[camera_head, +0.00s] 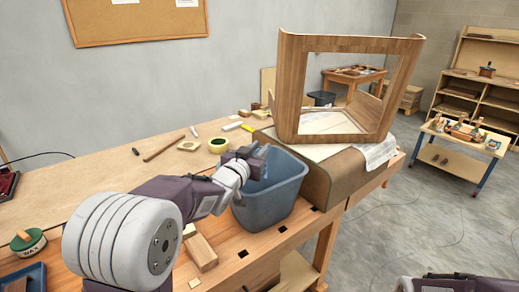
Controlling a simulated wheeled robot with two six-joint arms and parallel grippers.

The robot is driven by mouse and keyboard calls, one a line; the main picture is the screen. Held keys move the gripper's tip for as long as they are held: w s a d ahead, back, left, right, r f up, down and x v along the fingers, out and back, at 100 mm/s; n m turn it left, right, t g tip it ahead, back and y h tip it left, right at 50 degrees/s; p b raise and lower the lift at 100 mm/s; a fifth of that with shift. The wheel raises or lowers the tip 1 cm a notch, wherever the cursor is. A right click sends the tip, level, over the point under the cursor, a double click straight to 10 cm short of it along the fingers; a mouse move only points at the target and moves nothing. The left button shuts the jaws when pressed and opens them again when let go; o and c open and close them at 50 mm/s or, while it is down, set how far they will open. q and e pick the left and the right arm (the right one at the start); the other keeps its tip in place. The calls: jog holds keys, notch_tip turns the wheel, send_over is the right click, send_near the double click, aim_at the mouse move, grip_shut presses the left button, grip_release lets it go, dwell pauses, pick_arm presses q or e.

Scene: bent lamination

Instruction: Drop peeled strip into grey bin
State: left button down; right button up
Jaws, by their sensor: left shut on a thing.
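The grey bin (268,207), blue-grey in colour, stands at the front edge of the workbench, right of centre. My left gripper (259,157) reaches in from the left and is at the bin's far left rim, over the opening. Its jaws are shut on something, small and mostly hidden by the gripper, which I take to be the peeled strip. I cannot make out the strip's shape or how it hangs. The bin's inside is partly hidden by my left arm. Only a part of my right arm shows at the bottom right; its gripper is out of view.
A bent wooden frame (292,88) stands on a brown form (334,172) just right of the bin. A wax tin (28,243) is at the left.

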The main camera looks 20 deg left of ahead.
pick_arm(q)
jog(key=c, duration=1.1)
grip_release()
jog(key=shift+s+a, duration=0.1)
jog(key=shift+s, duration=0.4)
jog(key=s, duration=0.5)
jog(key=s+a, duration=0.1)
jog(key=s, duration=0.2)
jog(key=shift+r, duration=0.2)
